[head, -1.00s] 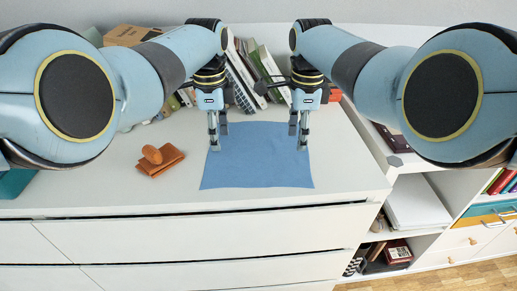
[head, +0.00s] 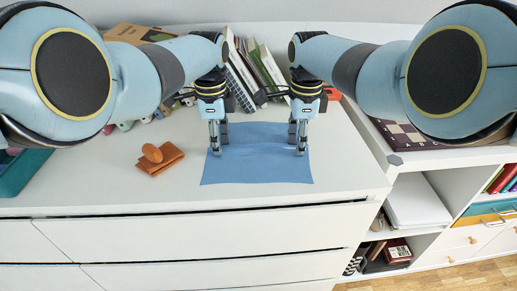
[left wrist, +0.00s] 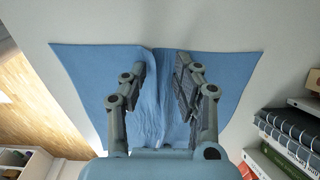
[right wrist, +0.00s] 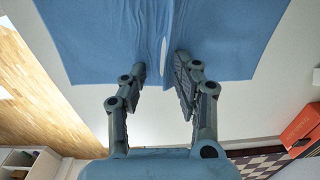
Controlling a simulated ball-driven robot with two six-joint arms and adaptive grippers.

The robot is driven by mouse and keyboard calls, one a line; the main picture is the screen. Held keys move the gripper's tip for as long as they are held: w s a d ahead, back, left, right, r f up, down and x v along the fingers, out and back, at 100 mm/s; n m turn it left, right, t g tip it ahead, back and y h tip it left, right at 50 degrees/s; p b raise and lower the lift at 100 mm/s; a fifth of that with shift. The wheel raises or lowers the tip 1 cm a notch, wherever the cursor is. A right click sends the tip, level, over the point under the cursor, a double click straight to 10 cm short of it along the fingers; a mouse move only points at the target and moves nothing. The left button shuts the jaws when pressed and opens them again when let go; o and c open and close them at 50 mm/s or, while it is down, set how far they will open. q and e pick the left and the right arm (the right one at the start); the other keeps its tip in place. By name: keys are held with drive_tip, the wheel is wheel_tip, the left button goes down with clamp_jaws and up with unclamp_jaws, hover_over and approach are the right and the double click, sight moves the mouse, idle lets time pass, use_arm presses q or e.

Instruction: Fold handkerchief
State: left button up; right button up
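The blue handkerchief (head: 258,170) lies on the white dresser top, with a raised, wrinkled ridge running across it between my two grippers. My left gripper (head: 220,148) points down at its left edge, and my right gripper (head: 298,147) points down at its right edge. In the left wrist view, the left gripper's fingers (left wrist: 160,72) stand apart with bunched cloth (left wrist: 165,110) between them. In the right wrist view, the right gripper's fingers (right wrist: 161,72) also stand apart, with rippled cloth (right wrist: 150,40) and a pale gap between them. Exact fingertip contact is hard to tell.
Books (head: 262,72) stand behind. A teal container (head: 25,172) is at far left. The dresser's front edge (head: 120,210) is close; bare surface lies left.

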use_arm(q)
drive_tip(key=shift+s+f, duration=0.1)
drive_tip(key=shift+f, duration=0.05)
clamp_jaws()
use_arm(e)
drive_tip(key=shift+s+f, duration=0.2)
drive_tip(key=shift+f, duration=0.05)
clamp_jaws()
use_arm(q)
drive_tip(key=shift+f, duration=0.1)
use_arm(e)
drive_tip(key=shift+s+f, duration=0.1)
